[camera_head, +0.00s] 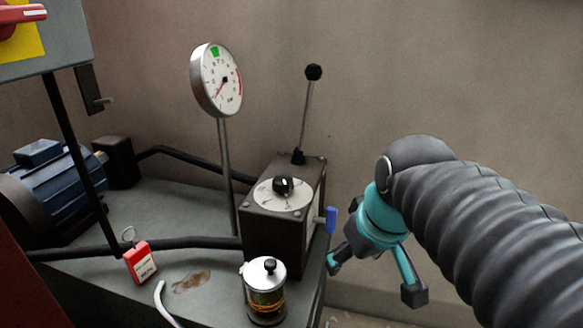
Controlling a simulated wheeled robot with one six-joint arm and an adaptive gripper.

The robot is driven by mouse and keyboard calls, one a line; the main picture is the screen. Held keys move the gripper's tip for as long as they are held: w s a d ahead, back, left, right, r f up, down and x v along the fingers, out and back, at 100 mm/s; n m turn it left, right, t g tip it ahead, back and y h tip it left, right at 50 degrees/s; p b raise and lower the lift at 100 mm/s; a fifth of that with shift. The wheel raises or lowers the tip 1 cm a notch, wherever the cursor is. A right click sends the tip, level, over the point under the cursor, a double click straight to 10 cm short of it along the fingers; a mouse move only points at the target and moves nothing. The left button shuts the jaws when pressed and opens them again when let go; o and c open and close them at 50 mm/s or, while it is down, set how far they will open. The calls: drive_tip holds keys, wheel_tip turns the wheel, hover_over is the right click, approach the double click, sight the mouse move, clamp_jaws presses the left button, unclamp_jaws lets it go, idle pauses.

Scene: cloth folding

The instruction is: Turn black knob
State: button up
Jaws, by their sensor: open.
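The black knob (284,186) sits on a round white dial (281,200) on the slanted top of a dark box (272,229). It stands upright in the middle of the dial, uncovered. My gripper (374,279) is at the right, lower than the knob and apart from the box. Its teal body carries two dark-tipped fingers spread wide, pointing down and left, with nothing between them.
A pressure gauge (217,80) stands behind left. A glass jar (265,290) and red tag (140,262) are in front. A blue motor (60,185) is at left.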

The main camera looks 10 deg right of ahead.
drive_tip(key=w+a+r+n+g+y, duration=0.2)
drive_tip(key=w+a+r+n+g, duration=0.1)
drive_tip(key=w+r+n, duration=0.7)
drive_tip(key=n+g+y, duration=0.2)
drive_tip(key=n+g, duration=0.1)
drive_tip(key=n, duration=0.6)
approach(284, 179)
drive_tip(key=shift+h, duration=0.3)
drive_tip(key=x, duration=0.3)
drive_tip(key=b+x, duration=0.1)
drive_tip(key=x, duration=0.2)
drive_tip(key=b+x, duration=0.1)
drive_tip(key=x, duration=0.2)
drive_tip(key=shift+w+a, duration=0.1)
drive_tip(key=shift+a, duration=0.2)
drive_tip(key=c, duration=1.1)
